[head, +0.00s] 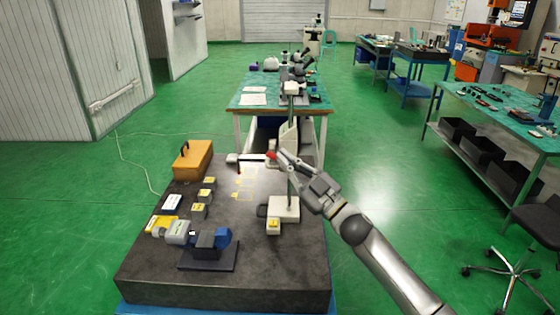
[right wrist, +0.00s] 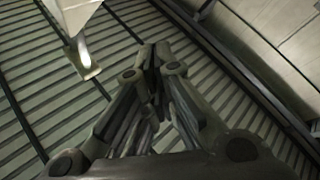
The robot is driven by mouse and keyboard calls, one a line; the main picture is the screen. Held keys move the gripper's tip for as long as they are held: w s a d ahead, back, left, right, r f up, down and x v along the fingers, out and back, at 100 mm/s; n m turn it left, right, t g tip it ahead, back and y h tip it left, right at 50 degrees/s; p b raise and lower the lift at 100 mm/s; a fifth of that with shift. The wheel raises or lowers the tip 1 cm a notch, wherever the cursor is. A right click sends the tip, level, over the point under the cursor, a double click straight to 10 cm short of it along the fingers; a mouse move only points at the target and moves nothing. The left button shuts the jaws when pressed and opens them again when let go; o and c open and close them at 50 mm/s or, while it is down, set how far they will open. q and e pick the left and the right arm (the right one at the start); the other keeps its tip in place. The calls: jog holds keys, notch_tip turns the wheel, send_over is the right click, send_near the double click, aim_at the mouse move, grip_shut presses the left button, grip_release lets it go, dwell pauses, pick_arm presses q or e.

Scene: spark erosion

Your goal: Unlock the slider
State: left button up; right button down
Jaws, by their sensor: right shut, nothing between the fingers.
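A white height gauge stands upright on the dark stone slab (head: 150,262), its base (head: 284,208) near the slab's right side. Its pale slider (head: 288,138) sits high on the column, with a pale arm reaching left. A small red part (head: 271,155) shows beside the slider. My right gripper (head: 281,155) comes in from the right at slider height, its fingers close to the red part. I cannot tell whether they touch. In the right wrist view the fingertips (right wrist: 153,62) are together, with nothing between them. My left gripper is out of view.
On the slab are an orange-brown case (head: 192,160), several small grey blocks with yellow labels, and a blue and grey instrument on a dark stand (head: 208,255). A green-topped table (head: 255,117) stands behind. A workbench (head: 520,130) stands right, with open green floor between.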

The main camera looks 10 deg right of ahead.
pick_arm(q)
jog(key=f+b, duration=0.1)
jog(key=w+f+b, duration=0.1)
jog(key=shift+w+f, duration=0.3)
pick_arm(e)
jog(key=s+d, duration=0.4)
jog(key=shift+s+d+f, duration=0.35)
